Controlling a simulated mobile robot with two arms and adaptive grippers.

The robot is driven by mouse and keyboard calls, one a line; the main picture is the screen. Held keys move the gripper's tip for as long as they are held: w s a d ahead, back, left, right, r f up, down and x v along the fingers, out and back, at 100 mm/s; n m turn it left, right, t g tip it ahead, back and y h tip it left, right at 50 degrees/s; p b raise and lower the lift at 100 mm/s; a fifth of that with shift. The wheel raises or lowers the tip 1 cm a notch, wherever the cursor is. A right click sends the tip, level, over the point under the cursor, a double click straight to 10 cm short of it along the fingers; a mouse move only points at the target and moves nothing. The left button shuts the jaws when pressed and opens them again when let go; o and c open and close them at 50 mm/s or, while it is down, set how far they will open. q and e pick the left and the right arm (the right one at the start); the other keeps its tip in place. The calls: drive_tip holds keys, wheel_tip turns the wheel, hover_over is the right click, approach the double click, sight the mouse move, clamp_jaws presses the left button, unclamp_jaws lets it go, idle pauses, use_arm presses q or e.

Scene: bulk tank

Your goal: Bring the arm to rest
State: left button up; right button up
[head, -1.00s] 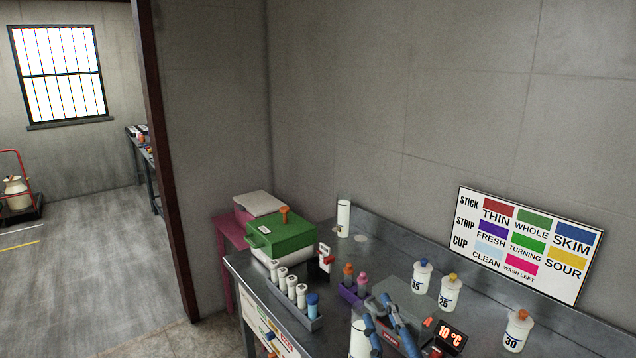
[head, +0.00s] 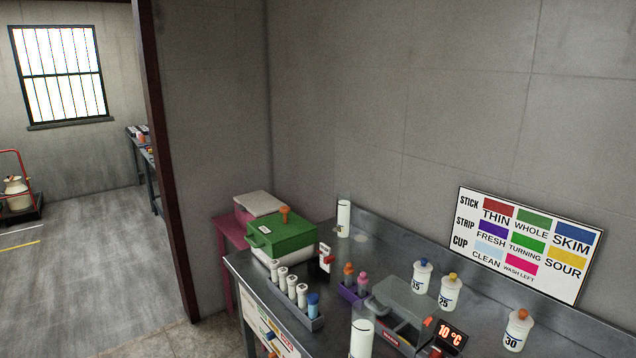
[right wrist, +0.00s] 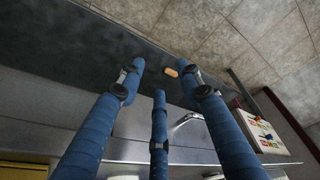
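My right gripper (right wrist: 160,78) shows in the right wrist view, its blue fingers spread apart with nothing between them. It hangs clear of any object, with a metal bench edge and tiled floor beyond it. It does not show in the head view. My left gripper is in neither view now.
The metal bench (head: 400,262) carries a green box (head: 283,238), a rack of white-capped vials (head: 315,322), several numbered bottles (head: 450,291), a grey-lidded device (head: 405,303), a 10 °C display (head: 452,335) and two tall white-filled cylinders (head: 343,217). A colour chart (head: 528,245) stands behind.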

drive_tip(key=s+f+g, duration=0.1)
drive_tip(key=s+f, duration=0.1)
drive_tip(key=f, duration=1)
drive_tip(key=s+f, duration=0.3)
drive_tip(key=f, duration=1)
drive_tip(key=s+d+f+g+b, duration=0.1)
drive_tip(key=s+d+f, duration=0.2)
drive_tip(key=s+f, duration=1)
drive_tip(key=shift+s+d+f, duration=0.15)
drive_tip(key=shift+s+f, duration=0.1)
drive_tip(key=shift+s, duration=1)
drive_tip(key=shift+c, duration=0.5)
